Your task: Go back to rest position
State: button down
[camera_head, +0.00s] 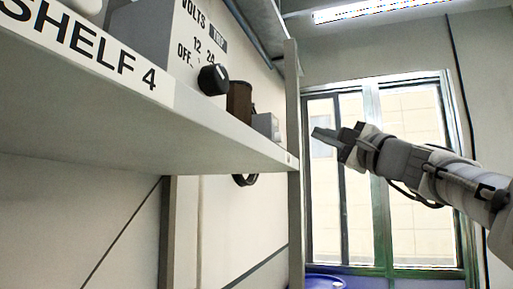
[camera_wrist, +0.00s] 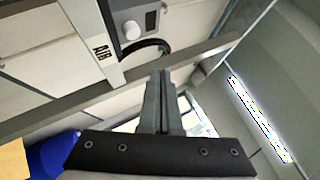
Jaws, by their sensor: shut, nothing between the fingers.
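My gripper (camera_head: 321,134) is at the end of my arm, which reaches in from the right in the head view. It is in front of the window, to the right of the shelf end, and apart from the shelf. In the wrist view my gripper (camera_wrist: 161,75) shows its two fingers pressed together with nothing between them.
A shelf (camera_head: 110,75) labelled SHELF 4 runs along the left. It holds a grey box with a black knob (camera_head: 213,79), a brown object (camera_head: 239,101) and a small grey item (camera_head: 266,125). A window (camera_head: 415,240) is behind. A blue drum (camera_head: 325,282) shows at the bottom.

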jog(key=shift+s+d, duration=0.2)
jog(key=shift+d, duration=0.25)
jog(key=s+a+f+n+g+h, duration=0.1)
jog(key=s+a+f+n+g, duration=0.2)
jog(key=f, duration=0.6)
jog(key=s+a+f+n+g+h, duration=0.1)
jog(key=s+a+f+n+g, duration=0.2)
jog(key=f, duration=0.7)
jog(key=s+a+f+n+g+h, duration=0.2)
jog(key=s+a+f+g, duration=0.1)
jog(key=f, duration=0.6)
jog(key=s+d+f+n+g+h, duration=0.3)
jog(key=s+f, duration=0.5)
jog(key=f, duration=0.4)
jog(key=s+d+f+n+g+h, duration=0.2)
jog(key=s+f+n, duration=0.3)
jog(key=s+f, duration=0.3)
notch_tip(320, 180, down, 4)
jog(key=shift+d+r+g+h, duration=0.15)
jog(key=shift+d+g+h, duration=0.25)
jog(key=shift+d+h, duration=0.45)
